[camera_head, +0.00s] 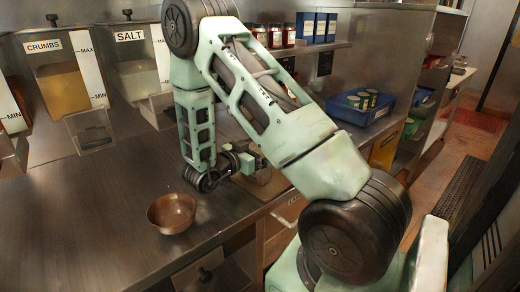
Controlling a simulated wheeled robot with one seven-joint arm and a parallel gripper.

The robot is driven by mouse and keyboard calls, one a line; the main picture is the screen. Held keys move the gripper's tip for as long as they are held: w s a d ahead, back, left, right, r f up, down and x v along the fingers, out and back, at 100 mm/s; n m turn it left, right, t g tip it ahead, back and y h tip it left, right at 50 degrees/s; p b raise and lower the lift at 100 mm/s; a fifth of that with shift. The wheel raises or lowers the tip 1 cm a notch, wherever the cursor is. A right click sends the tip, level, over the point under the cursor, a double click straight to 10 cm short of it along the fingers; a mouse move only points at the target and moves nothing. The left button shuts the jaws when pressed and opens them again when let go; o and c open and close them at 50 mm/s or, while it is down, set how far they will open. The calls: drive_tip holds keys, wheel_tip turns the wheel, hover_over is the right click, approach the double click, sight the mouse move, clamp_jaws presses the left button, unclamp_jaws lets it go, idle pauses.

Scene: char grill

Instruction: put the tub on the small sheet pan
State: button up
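My gripper (248,161) is over the counter near the middle of the picture, low and partly behind my own arm. Its fingers are too small and hidden to tell whether they are open or shut, or hold anything. A tan and metal item (268,187) shows just below and right of the gripper, partly covered by my arm. I cannot tell whether it is the small sheet pan or the tub. No other thing is clearly recognisable as the tub or the pan.
A copper-brown bowl (172,213) stands on the steel counter (90,225), left of my gripper. Bins labelled CRUMBS (62,88) and SALT (140,68) line the back. A blue crate (360,108) with green-topped cans is at right. The front-left counter is clear.

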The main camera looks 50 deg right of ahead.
drive_tip(key=w+a+b, duration=0.1)
drive_tip(key=a, duration=0.6)
drive_tip(key=shift+a+r+b, duration=0.2)
drive_tip(key=shift+r+b, duration=0.05)
drive_tip(key=shift+b, duration=0.15)
